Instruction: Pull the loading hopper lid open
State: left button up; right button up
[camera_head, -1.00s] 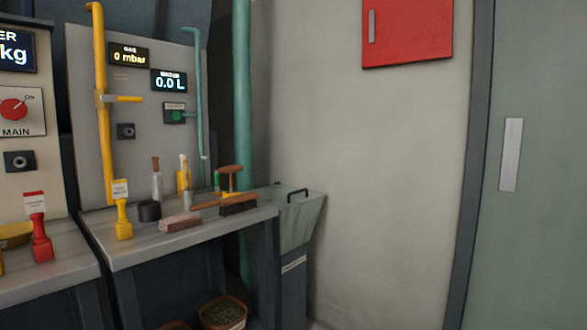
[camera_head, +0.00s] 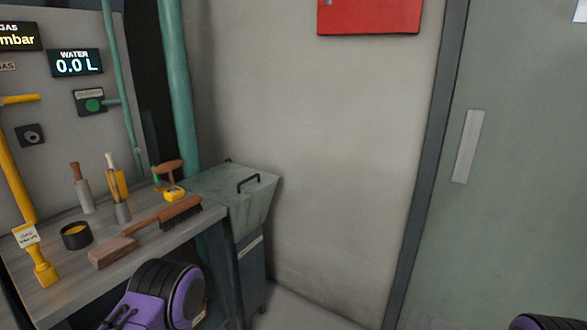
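The loading hopper (camera_head: 245,222) is a grey-green metal bin in the corner, beside the right end of the workbench. Its lid (camera_head: 215,187) lies flat and shut on top. A black bar handle (camera_head: 257,181) stands on the right part of the lid. A purple and black part of my arm shows at the bottom left, in front of the bench, and another shows at the bottom right edge. No gripper fingers are in view. Both arm parts are well short of the lid, with nothing touching it.
A green pipe (camera_head: 176,90) rises behind the hopper. Clear floor lies right of it, before the wall and grey door (camera_head: 510,180).

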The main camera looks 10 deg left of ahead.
aim_at(227, 185)
jog(key=z, duration=0.35)
jog(key=i, duration=0.85)
jog(key=u, duration=0.5)
jog(key=i, duration=0.7)
jog(key=u, duration=0.7)
